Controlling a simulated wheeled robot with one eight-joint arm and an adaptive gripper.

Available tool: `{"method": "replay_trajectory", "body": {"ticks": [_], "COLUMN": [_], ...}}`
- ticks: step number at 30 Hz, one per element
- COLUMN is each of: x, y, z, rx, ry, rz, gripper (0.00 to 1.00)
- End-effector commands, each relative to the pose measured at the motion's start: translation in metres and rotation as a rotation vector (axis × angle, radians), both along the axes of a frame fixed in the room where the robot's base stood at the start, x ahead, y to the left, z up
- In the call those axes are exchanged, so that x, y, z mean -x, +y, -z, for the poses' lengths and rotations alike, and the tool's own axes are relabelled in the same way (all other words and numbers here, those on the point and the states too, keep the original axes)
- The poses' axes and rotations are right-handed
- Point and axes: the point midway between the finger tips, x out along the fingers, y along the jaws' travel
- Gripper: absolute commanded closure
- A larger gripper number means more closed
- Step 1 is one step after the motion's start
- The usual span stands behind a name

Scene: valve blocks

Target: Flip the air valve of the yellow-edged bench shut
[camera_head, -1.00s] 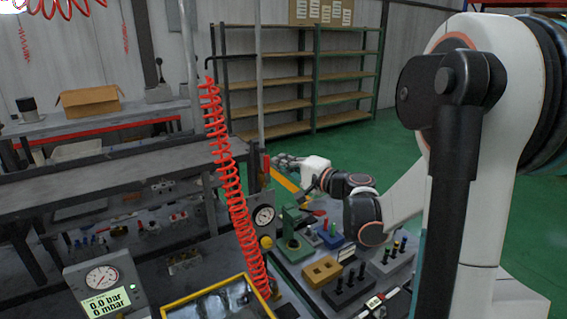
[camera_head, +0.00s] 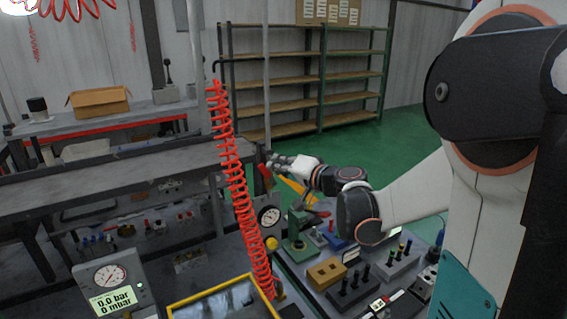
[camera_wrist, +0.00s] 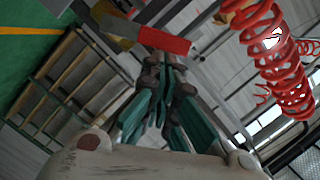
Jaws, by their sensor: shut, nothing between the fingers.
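The air valve's red lever handle (camera_head: 265,171) is at the left of my gripper (camera_head: 273,162) in the head view, near the foot of the grey upright pole. The handle is tilted there. In the wrist view the red handle (camera_wrist: 165,40) with its grey metal shank crosses just beyond my fingertips (camera_wrist: 163,68). My gripper is shut and empty, close to the handle; I cannot tell whether they touch. A yellow part (camera_wrist: 245,14) shows near the top of the wrist view. A yellow edge strip (camera_head: 293,189) shows below my wrist. The valve body is mostly hidden.
A coiled red hose (camera_head: 236,190) hangs left of the handle. A round gauge (camera_head: 270,216) and a green fixture (camera_head: 297,232) stand below my gripper. Fixture blocks (camera_head: 327,272) cover the bench. A pressure display (camera_head: 108,285) is at lower left. Shelves (camera_head: 300,85) stand behind.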

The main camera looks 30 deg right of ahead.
Motion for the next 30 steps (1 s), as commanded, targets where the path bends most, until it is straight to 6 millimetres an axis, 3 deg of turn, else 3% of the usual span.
{"method": "replay_trajectory", "body": {"ticks": [18,30], "x": [0.001,0.002], "y": [0.043,0.057], "z": [0.013,0.028], "rx": [0.585,0.882], "ry": [-0.021,-0.031], "rz": [-0.003,-0.002], "gripper": [1.00,1.00]}}
